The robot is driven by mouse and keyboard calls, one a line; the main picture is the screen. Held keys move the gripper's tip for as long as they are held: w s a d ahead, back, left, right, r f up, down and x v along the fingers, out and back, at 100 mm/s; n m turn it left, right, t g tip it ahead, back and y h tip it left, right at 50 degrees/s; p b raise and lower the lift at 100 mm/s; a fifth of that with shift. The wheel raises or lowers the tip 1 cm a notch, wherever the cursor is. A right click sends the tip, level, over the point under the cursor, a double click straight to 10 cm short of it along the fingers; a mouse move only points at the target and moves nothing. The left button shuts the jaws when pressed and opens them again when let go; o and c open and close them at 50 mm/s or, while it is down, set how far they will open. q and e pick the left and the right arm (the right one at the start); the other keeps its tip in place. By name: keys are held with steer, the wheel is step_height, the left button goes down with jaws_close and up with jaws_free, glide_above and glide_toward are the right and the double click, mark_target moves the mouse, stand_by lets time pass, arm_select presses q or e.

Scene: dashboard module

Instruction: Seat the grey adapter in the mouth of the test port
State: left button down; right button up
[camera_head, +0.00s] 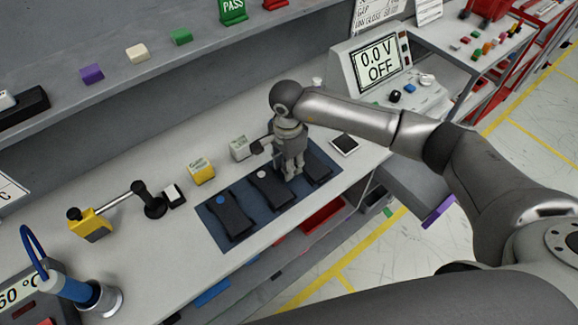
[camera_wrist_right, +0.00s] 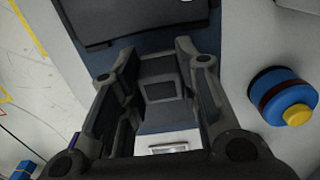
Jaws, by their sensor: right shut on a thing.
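My right gripper (camera_head: 291,172) points down over the right part of a blue mat on the bench. In the right wrist view its fingers (camera_wrist_right: 160,92) are closed on a small dark grey block with a paler square face, which looks like the grey adapter (camera_wrist_right: 161,90). In the head view the gripper hides the adapter. A black module (camera_head: 318,170) lies on the mat beside and partly behind the gripper. I cannot make out the mouth of the test port, or whether the adapter touches anything. My left gripper is not in view.
Two more black modules (camera_head: 231,214) (camera_head: 270,189) lie on the blue mat (camera_head: 213,235). A yellow box (camera_head: 201,171) and a pale box (camera_head: 240,148) stand behind it. A meter reading "0.0 V OFF" (camera_head: 378,62) stands at the back. A blue cylinder with a yellow cap (camera_wrist_right: 284,96) is near the gripper.

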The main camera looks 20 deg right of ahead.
steer(key=shift+c, duration=0.7)
steer(key=shift+r, duration=0.15)
steer(key=shift+r, duration=0.25)
step_height(320, 180, up, 2)
steer(key=shift+w+r+b, duration=0.1)
steer(key=shift+b, duration=0.45)
steer(key=s+r+b, duration=0.5)
steer(key=s+r, duration=0.5)
steer(key=s, duration=0.4)
